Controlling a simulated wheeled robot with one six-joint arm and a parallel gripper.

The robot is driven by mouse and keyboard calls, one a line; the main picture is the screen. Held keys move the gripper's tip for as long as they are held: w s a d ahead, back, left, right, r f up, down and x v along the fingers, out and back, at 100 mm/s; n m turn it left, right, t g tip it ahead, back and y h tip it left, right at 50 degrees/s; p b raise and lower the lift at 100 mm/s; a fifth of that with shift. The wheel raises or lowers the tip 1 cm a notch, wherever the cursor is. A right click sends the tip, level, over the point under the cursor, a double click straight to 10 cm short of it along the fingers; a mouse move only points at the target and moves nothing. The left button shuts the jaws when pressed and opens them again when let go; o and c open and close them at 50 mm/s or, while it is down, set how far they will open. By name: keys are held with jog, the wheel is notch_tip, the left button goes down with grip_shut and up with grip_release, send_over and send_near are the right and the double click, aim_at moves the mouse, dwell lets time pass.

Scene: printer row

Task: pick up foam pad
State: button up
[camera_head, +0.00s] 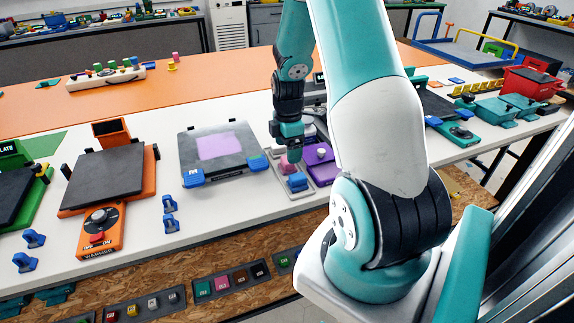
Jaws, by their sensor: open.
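I cannot tell for sure which thing is the foam pad. A small pink block (289,166) sits on a grey tray (281,181), behind a blue block (297,182) on the same tray. My gripper (290,152) points down just above the pink block, with its jaws open. Its fingertips are small and partly merge with the block, so contact is unclear. A flat lilac square (219,145) lies on a grey plate (196,165) with blue front corners, to the left of my gripper.
A purple device (322,172) stands close right of the tray, beside my arm. An orange warmer (100,190) stands at left. Small blue clips (170,213) lie on the white table. Teal devices (460,135) stand at right. The white strip between warmer and plate is mostly clear.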

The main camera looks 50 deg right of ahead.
jog(key=shift+w+d+f+p, duration=0.1)
jog(key=shift+f+p, duration=0.1)
jog(key=shift+f, duration=1.25)
jog(key=shift+w+d+f+p, duration=0.1)
jog(key=shift+f+p, duration=0.1)
jog(key=shift+f, duration=1.25)
jog(key=c, duration=1.1)
jog(key=shift+r, duration=0.1)
notch_tip(320, 180, up, 20)
jog(key=shift+f, duration=0.1)
jog(key=o, duration=0.4)
jog(key=shift+c, duration=1.2)
